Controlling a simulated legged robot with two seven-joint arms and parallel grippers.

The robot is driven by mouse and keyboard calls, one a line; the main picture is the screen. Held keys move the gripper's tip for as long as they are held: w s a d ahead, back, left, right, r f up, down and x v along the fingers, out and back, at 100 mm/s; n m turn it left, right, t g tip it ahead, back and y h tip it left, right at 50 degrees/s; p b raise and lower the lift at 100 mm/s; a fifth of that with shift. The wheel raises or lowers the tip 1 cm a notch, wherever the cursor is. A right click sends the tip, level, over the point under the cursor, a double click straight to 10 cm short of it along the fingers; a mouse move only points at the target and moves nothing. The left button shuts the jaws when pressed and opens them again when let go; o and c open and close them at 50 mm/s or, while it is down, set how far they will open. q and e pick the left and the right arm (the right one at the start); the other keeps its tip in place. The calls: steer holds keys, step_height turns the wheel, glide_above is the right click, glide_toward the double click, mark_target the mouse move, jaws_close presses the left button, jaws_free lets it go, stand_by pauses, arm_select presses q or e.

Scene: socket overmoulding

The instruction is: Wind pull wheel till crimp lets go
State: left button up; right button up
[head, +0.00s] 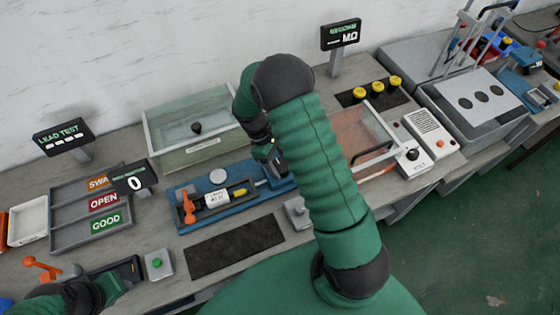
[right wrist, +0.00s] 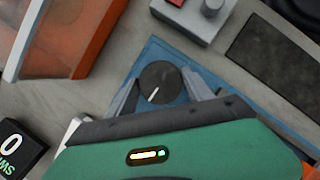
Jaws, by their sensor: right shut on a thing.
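The blue pull tester (head: 182,222) lies on the bench in the middle of the head view. It carries an orange lever (head: 188,208), a white labelled block (head: 216,197) and a small yellow piece (head: 239,192). The dark pull wheel (right wrist: 159,83) with a white mark shows in the right wrist view; in the head view my arm and gripper hide it. My right gripper (head: 276,165) is at the tester's right end, its fingers (right wrist: 160,88) shut on opposite sides of the wheel. A display (head: 134,178) reads 0.
A clear-lidded box (head: 190,130) stands behind the tester. A sorting tray (head: 90,238) marked OPEN and GOOD is at left. A dark mat (head: 235,245) lies in front. An orange-tinted clear box (head: 350,130) and a switch box (head: 412,160) stand right of my arm.

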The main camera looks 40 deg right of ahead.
steer(key=shift+d, duration=0.3)
steer(key=shift+c, duration=0.6)
steer(key=shift+w+a+r, duration=0.15)
steer(key=shift+w+a, duration=0.1)
steer(key=shift+a, duration=0.2)
steer(key=shift+d, duration=0.25)
arm_select(q)
steer(key=shift+a, duration=0.3)
steer(key=shift+w+a, duration=0.1)
steer(key=shift+a, duration=0.05)
arm_select(e)
steer(key=shift+a, duration=0.15)
steer(key=shift+m, duration=0.3)
